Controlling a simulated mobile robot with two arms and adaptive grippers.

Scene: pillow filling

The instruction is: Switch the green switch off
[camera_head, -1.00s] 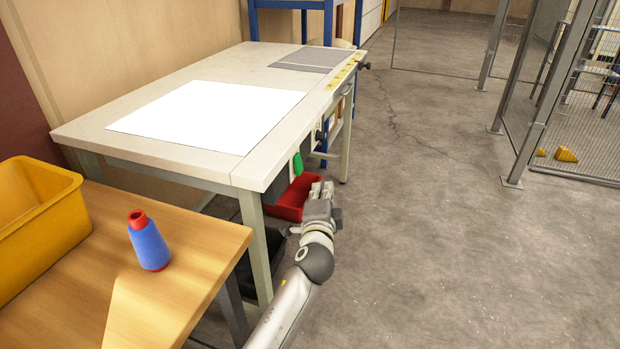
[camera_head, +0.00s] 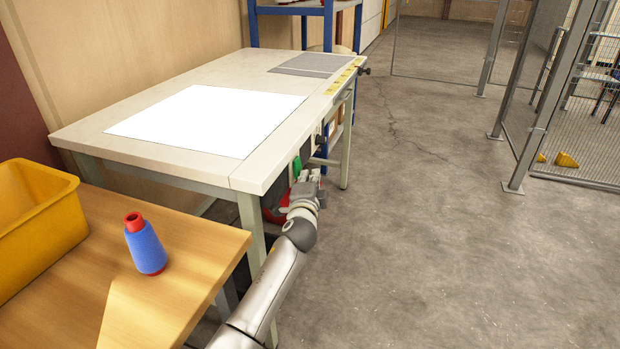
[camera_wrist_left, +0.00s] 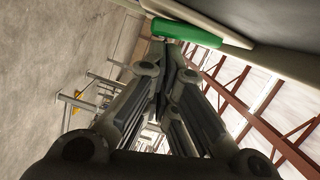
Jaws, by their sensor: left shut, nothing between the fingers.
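The green switch (camera_head: 297,167) sits on the side of the white-topped table, just under its edge. In the left wrist view the green switch (camera_wrist_left: 187,32) is a long green bar near the top, just beyond the fingertips. My left gripper (camera_head: 309,176) is at the table's side, right beside the switch and slightly below it. Its fingers (camera_wrist_left: 172,48) are shut and empty; I cannot tell whether they touch the switch. My right gripper is not in view.
The white-topped table (camera_head: 195,165) stands directly left of my left gripper. A red bin (camera_head: 272,215) is partly hidden behind my arm. A wooden table (camera_head: 190,255) holds a blue spool (camera_head: 146,247) and a yellow crate (camera_head: 62,228). The floor to the right is clear.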

